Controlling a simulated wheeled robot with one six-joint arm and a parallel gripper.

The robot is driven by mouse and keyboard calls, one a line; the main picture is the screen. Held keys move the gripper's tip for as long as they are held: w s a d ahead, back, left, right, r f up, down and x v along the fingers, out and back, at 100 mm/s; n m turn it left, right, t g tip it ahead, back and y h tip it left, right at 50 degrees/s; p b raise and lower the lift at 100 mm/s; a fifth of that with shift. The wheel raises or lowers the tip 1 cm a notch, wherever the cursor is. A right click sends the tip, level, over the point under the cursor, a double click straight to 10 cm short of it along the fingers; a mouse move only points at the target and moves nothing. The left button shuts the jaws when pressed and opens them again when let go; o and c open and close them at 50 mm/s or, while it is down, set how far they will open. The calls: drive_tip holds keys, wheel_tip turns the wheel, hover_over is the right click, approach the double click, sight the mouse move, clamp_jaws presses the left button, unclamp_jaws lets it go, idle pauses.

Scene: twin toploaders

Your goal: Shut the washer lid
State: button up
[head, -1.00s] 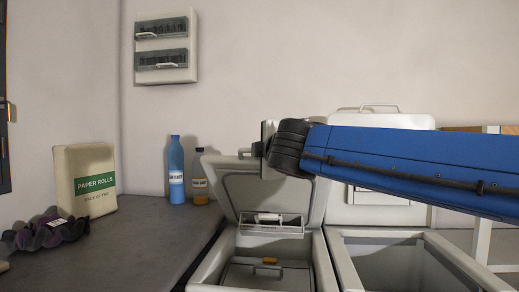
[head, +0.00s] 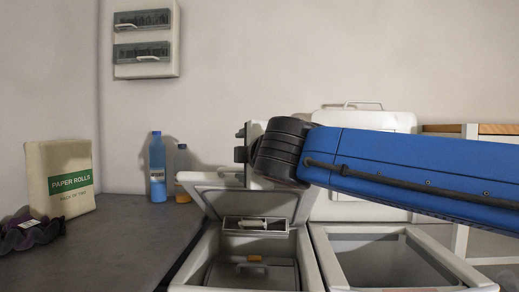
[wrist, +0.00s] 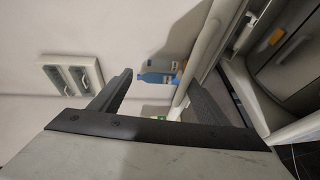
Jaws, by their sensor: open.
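Two pale toploaders stand side by side; I cannot tell from labels which is the washer. In the wrist view this lid's edge (wrist: 203,50) runs as a pale bar between the fingers' directions. My gripper (wrist: 160,97) is open and holds nothing. In the head view my gripper (head: 241,145) is just behind and above the lid, mostly hidden by my wrist; contact cannot be told. The right toploader (head: 450,262) has its lid (head: 365,121) upright.
A dark counter (head: 120,235) is at the left, with a paper rolls pack (head: 62,178), a blue bottle (head: 157,170), an orange-labelled bottle (head: 182,180) and a dark scrunched cloth (head: 30,235). A panel box (head: 146,38) hangs on the wall. A wooden-topped unit (head: 495,130) stands right.

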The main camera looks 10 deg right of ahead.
drive_tip(key=shift+t, duration=0.3)
drive_tip(key=s+d+r, duration=0.1)
drive_tip(key=s, duration=0.1)
drive_tip(key=s+d+r, duration=0.1)
drive_tip(key=s+r, duration=0.1)
drive_tip(key=shift+s+d, duration=0.1)
drive_tip(key=shift+d, duration=0.1)
drive_tip(key=c, duration=0.8)
drive_tip(key=s, duration=0.3)
drive_tip(key=shift+s+a+f, duration=0.1)
drive_tip(key=shift+s, duration=0.15)
drive_tip(key=shift+s+r, duration=0.2)
drive_tip(key=shift+s, duration=2.25)
